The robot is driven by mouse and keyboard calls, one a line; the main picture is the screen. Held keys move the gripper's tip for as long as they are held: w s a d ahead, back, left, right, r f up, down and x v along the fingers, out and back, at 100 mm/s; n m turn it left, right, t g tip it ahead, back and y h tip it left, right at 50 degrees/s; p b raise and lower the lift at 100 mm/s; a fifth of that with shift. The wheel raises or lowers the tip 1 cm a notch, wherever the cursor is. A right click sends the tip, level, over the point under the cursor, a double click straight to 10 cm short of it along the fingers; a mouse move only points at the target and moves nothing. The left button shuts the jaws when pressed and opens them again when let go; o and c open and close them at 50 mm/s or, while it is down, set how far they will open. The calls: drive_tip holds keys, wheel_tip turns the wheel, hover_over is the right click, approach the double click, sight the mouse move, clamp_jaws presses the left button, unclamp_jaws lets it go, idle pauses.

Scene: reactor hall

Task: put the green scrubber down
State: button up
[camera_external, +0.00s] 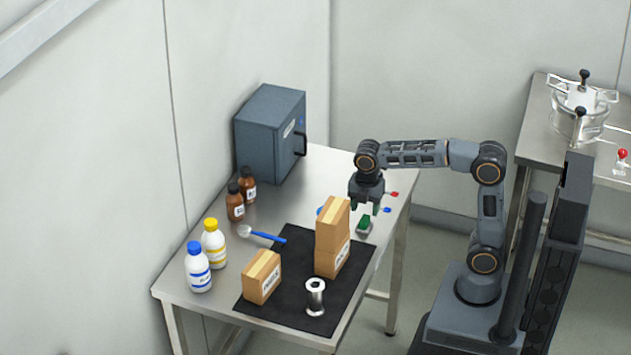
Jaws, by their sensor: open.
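The green scrubber (364,226) rests on the steel table, just off the back right edge of the black mat. My gripper (366,208) points down just above the scrubber, with its jaws open. The scrubber looks apart from the fingers, though the small gap is hard to judge from this view.
Two stacked cardboard boxes (331,240) stand close left of the gripper on the black mat (290,313). Another box (262,276), a metal spool (315,297) and a blue-handled brush (262,235) are nearby. Small red (392,194) and blue (386,210) items lie to the right.

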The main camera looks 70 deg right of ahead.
sight(363, 217)
wheel_tip(363, 217, down, 5)
drive_tip(key=shift+a+r+b, duration=0.1)
drive_tip(key=shift+b, duration=0.75)
drive_tip(key=shift+c, duration=0.4)
clamp_jaws()
